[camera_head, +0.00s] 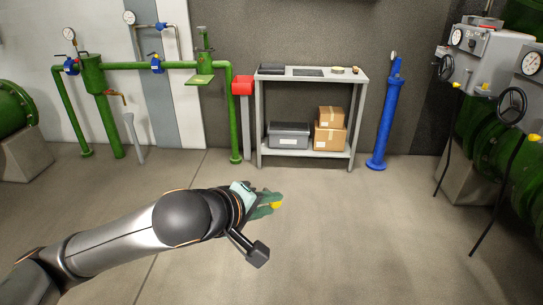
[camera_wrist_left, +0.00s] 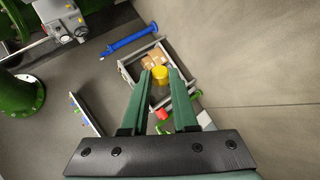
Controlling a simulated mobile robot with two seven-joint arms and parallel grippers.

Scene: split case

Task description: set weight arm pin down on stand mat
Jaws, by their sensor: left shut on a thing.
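My left gripper (camera_head: 268,202) is shut on a small yellow piece (camera_head: 276,205), which I take to be the weight arm pin. In the left wrist view the yellow round end (camera_wrist_left: 160,72) sits between the tips of the green fingers (camera_wrist_left: 160,84); the fingers hide the rest. The gripper is in the air over the floor, in front of the grey stand (camera_head: 258,118) and well short of it. A dark flat mat (camera_head: 308,72) lies on the stand's top, towards the middle. My right gripper is not in view.
The stand's top also bears a dark flat item (camera_head: 271,70) and a small roll (camera_head: 337,70). Its lower shelf holds a grey bin (camera_head: 289,136) and cardboard boxes (camera_head: 329,137). A blue post (camera_head: 387,120) stands to the right, green pipes (camera_head: 232,125) to the left. The floor between is clear.

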